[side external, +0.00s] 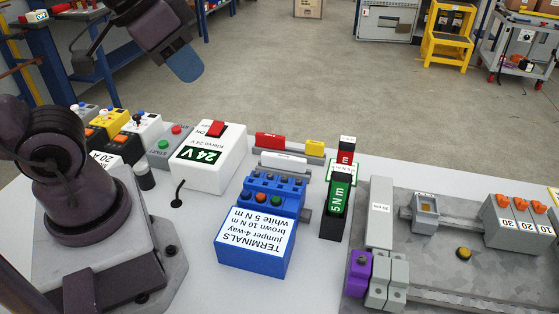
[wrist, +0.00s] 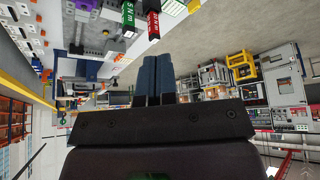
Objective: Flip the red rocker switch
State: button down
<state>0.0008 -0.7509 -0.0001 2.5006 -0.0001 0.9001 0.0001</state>
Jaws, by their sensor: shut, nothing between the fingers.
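The red rocker switch (side external: 216,129) sits on top of a white box (side external: 229,158) with a green "24 V" label and an "ON" mark, in the side external view. My gripper (side external: 186,66) is up in the air above and behind the box, apart from the switch. Its blue fingers (wrist: 156,80) are shut together with nothing between them in the wrist view. The red switch does not show clearly in the wrist view. Which way the rocker is tipped is too small to tell.
Left of the box stand a grey start button box (side external: 166,146) and several small boxes with knobs. A small black lever (side external: 178,194) stands in front. A blue terminals box (side external: 256,240) and a green 5 Nm tool (side external: 337,197) are to the right. Open floor lies behind the table.

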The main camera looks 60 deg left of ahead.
jog(key=w+a+f+n+g, duration=0.2)
jog(key=w+a+f+n, duration=0.15)
jog(key=a, duration=0.25)
jog(key=n+g+y, duration=0.2)
jog(key=n, duration=2.2)
send_over(214, 121)
jog(key=s+d, duration=0.2)
jog(key=s+d+x, duration=0.1)
jog(key=x, duration=0.6)
jog(key=shift+d+f, duration=0.2)
jog(key=shift+f, duration=0.15)
jog(key=shift+m, duration=0.25)
jog(key=x, duration=1.4)
jog(key=shift+w+d, duration=0.1)
jog(key=shift+d, duration=0.05)
jog(key=shift+f, duration=0.1)
